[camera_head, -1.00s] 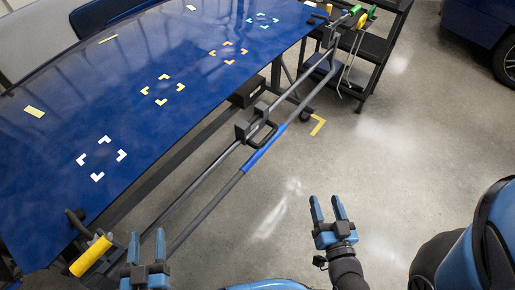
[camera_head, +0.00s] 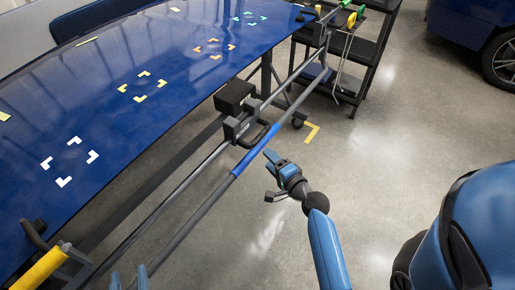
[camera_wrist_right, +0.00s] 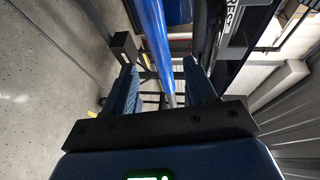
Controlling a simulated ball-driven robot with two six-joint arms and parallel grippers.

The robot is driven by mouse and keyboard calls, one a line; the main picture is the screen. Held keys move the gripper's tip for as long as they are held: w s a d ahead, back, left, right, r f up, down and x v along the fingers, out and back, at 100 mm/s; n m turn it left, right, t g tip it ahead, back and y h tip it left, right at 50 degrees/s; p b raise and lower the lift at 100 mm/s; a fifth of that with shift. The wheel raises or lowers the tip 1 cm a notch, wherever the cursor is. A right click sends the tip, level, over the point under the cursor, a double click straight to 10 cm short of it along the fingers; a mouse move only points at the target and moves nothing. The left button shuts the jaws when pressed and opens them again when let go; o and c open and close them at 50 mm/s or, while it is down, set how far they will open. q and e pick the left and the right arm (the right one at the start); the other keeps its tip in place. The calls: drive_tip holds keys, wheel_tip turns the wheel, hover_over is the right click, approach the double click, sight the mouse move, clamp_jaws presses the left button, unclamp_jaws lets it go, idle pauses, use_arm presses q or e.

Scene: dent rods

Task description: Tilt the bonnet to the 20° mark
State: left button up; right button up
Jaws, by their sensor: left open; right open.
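The bonnet (camera_head: 110,110) is a large glossy blue panel lying tilted across the left in the head view, with white, yellow, orange and green corner marks. A long grey bar with a blue sleeve (camera_head: 255,150) runs along its near side. My right gripper (camera_head: 270,156) is open just right of the sleeve. In the right wrist view the blue sleeve (camera_wrist_right: 154,40) lines up between my open fingers (camera_wrist_right: 160,78); I cannot tell how deep it sits. My left gripper (camera_head: 128,279) shows only its fingertips at the bottom edge, near the bar. No 20° mark is readable.
A black clamp block (camera_head: 238,128) with a looped handle sits on the parallel rail. A yellow grip (camera_head: 40,268) is at the lower left. A dark cart (camera_head: 362,50) stands at the back. The floor right of the bar is clear, with a yellow corner mark (camera_head: 312,132).

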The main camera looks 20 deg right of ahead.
sight(260, 150)
drive_tip(key=x, duration=0.8)
drive_tip(key=shift+w+f, duration=0.1)
drive_tip(key=shift+w, duration=0.15)
drive_tip(key=shift+c, duration=0.3)
clamp_jaws()
